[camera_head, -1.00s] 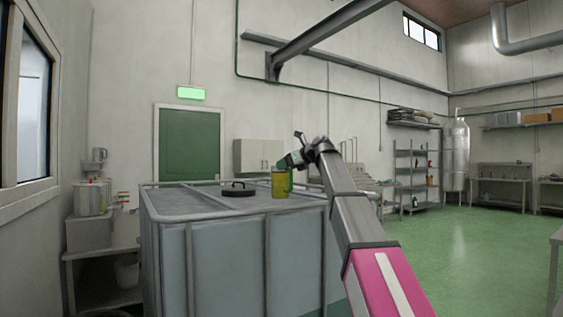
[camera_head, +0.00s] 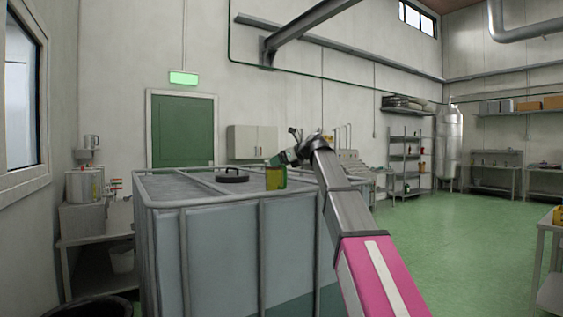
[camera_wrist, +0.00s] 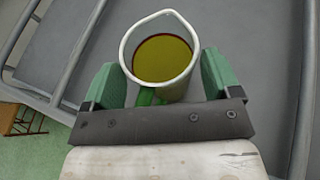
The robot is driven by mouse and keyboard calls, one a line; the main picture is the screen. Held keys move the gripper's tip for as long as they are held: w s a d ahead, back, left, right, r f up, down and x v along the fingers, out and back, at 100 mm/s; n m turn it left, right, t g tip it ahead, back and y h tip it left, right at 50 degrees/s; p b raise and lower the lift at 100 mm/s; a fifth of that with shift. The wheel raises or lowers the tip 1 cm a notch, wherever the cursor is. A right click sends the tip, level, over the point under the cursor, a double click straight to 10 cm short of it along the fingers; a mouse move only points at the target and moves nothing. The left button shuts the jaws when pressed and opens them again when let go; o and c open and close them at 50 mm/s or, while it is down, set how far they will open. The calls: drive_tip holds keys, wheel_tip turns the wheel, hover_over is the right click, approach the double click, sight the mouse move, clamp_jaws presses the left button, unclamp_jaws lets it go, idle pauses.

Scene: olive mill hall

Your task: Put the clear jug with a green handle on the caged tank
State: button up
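The clear jug (camera_head: 276,178) holds yellow-green liquid and looks upright at the right part of the caged tank's top. The caged tank (camera_head: 222,235) is a large grey block in a metal-bar frame. In the wrist view the jug (camera_wrist: 160,45) shows its rim and spout, with its green handle (camera_wrist: 147,96) toward my palm. My gripper (camera_wrist: 160,83) is open, its green fingers wide apart on either side of the jug and handle. My gripper (camera_head: 277,160) also shows at the jug's top in the head view. The jug's base contact is hard to see.
A black lid (camera_head: 232,176) sits on the tank top left of the jug. Metal bars (camera_wrist: 42,50) cross the tank's top. A side table with a steel pot (camera_head: 84,186) stands at left. Green floor (camera_head: 440,235) is clear at right.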

drive_tip(key=shift+o, duration=0.9)
drive_tip(key=shift+r, duration=0.15)
drive_tip(key=v, duration=1.2)
